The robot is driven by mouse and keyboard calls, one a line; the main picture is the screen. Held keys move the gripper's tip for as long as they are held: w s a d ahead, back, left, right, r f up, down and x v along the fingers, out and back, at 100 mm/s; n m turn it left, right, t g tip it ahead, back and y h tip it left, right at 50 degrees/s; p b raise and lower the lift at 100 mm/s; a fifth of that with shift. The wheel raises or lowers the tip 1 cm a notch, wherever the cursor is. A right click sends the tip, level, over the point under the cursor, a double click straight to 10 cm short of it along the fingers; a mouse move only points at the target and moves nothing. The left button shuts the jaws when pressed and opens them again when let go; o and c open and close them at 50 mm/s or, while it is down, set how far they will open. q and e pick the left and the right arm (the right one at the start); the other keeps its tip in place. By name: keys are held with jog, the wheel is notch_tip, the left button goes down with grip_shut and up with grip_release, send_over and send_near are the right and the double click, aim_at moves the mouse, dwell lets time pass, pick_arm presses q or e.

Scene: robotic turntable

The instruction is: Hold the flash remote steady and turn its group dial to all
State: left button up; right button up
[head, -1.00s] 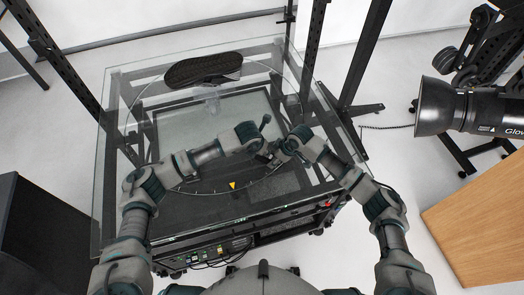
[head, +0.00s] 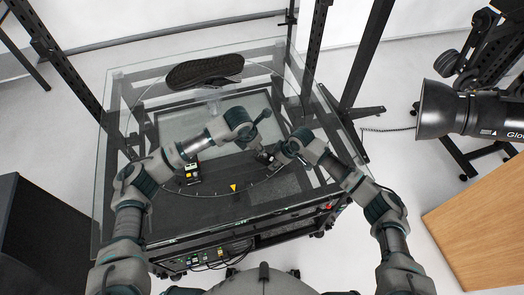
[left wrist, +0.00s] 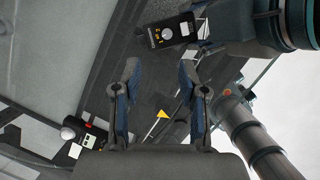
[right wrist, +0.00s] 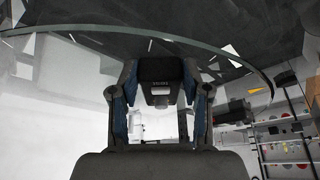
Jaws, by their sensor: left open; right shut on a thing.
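The flash remote (left wrist: 170,34) is a black box with a round pale dial and small yellow marks, in the top middle of the left wrist view. My right gripper (head: 267,158) is shut on it above the glass turntable. In the right wrist view, the remote's dark end (right wrist: 160,75) sits between the fingertips. My left gripper (left wrist: 160,72) is open and empty, its fingers apart from the remote, which lies beyond the fingertips. In the head view, my left wrist hides its fingers. The dial's setting is too small to read.
The glass turntable (head: 152,222) has a yellow triangle mark (head: 234,188). A small device with yellow and white patches (head: 192,171) stands on its left part. A black shoe sole (head: 204,71) lies at the back. A studio light (head: 440,108) is at the right, off the table.

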aim_at(264, 154)
pick_arm(q)
notch_tip(264, 154, up, 3)
jog(key=w+a+m+g+h, duration=0.2)
jog(key=m, duration=0.5)
jog(key=shift+m, duration=0.3)
jog(key=x, duration=1.2)
jog(key=shift+s, duration=0.25)
grip_shut()
